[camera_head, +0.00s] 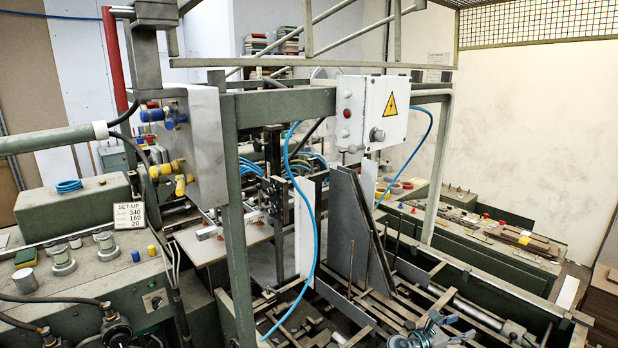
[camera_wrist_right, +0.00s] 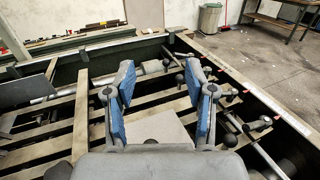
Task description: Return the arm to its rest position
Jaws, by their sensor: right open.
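My right gripper (camera_head: 432,330) shows at the bottom edge of the head view, low over the right part of the feeder frame. In the right wrist view, the right gripper (camera_wrist_right: 160,90) has its two blue-padded fingers spread wide apart, with nothing between them. Slats and a flat grey surface (camera_wrist_right: 162,128) lie beyond and below the fingers. My left gripper is in neither view. Grey boards (camera_head: 345,215) lean upright in the feeder, to the left of the right gripper in the head view and apart from it.
The feeder's slats and rods (camera_wrist_right: 60,125) lie around the right gripper. A white control box (camera_head: 372,110) and a green post (camera_head: 240,220) stand above and left of it. A blue hose (camera_head: 315,240) hangs mid-frame. Open floor (camera_wrist_right: 270,70) shows beyond the feeder's edge.

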